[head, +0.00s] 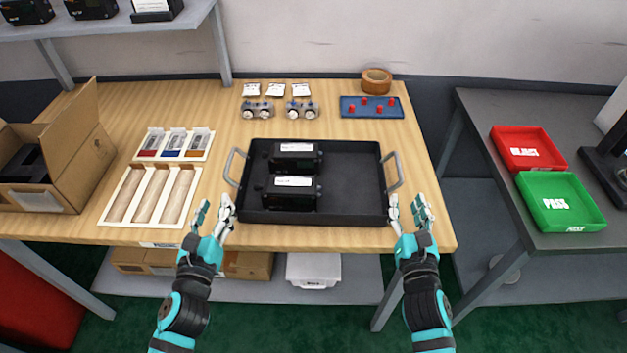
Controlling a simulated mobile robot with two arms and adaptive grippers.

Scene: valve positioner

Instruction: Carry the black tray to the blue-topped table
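The black tray (353,172) sits on the wooden workbench near its front edge, with a grey handle on each side. Two black boxy devices with white labels, a rear one (295,160) and a front one (290,193), stand in its left half. My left gripper (213,215) is open and empty, just in front of and left of the tray's left handle (233,167). My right gripper (410,212) is open and empty, just in front of the tray's right handle (394,172). Neither gripper appears to touch the tray. No blue-topped table shows in view.
The wooden workbench (330,238) also holds an open cardboard box (85,160), a white slotted holder (190,195), gauges (257,109), a blue pegged plate (350,112) and a tape roll (376,80). A grey table (490,200) at right holds red (528,150) and green (560,203) bins.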

